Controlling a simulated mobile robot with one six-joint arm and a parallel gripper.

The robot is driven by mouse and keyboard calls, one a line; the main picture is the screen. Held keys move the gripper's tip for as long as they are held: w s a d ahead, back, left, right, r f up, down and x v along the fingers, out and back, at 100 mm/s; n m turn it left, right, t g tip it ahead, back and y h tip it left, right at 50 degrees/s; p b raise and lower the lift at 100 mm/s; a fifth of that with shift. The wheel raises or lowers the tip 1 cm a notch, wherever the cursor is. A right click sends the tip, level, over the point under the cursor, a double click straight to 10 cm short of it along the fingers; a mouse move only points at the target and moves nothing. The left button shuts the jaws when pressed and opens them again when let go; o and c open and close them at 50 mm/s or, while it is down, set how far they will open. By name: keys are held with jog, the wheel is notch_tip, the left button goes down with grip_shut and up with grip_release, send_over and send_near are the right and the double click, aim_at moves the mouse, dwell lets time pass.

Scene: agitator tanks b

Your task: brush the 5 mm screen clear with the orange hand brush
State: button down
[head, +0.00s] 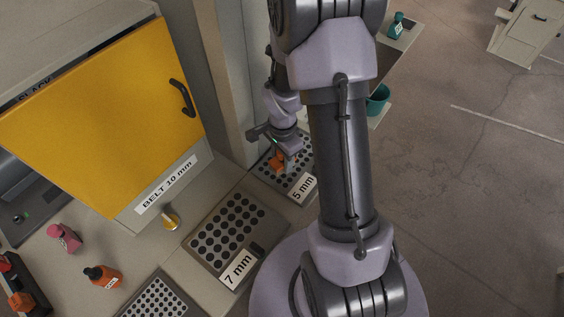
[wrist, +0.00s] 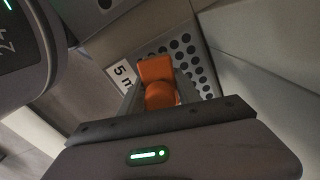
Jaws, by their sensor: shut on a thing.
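The 5 mm screen (head: 300,178) is a grey plate with dark round holes and a "5 mm" label, lying at the right end of the bench beside a pale upright post. It also shows in the wrist view (wrist: 203,75), with its label at the left. My gripper (head: 281,158) is over this screen, shut on the orange hand brush (wrist: 157,80). In the head view the brush (head: 277,163) is a small orange shape over the holes. Its underside is hidden, so I cannot tell whether it touches the screen. My arm hides part of the screen's surroundings.
The 7 mm screen (head: 232,228) lies nearer, left of my arm. A finer screen (head: 160,299) is at the bottom edge. A yellow door (head: 105,110) stands above the bench.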

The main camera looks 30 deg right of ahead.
jog(key=shift+r+p, duration=1.05)
jog(key=shift+r, duration=0.7)
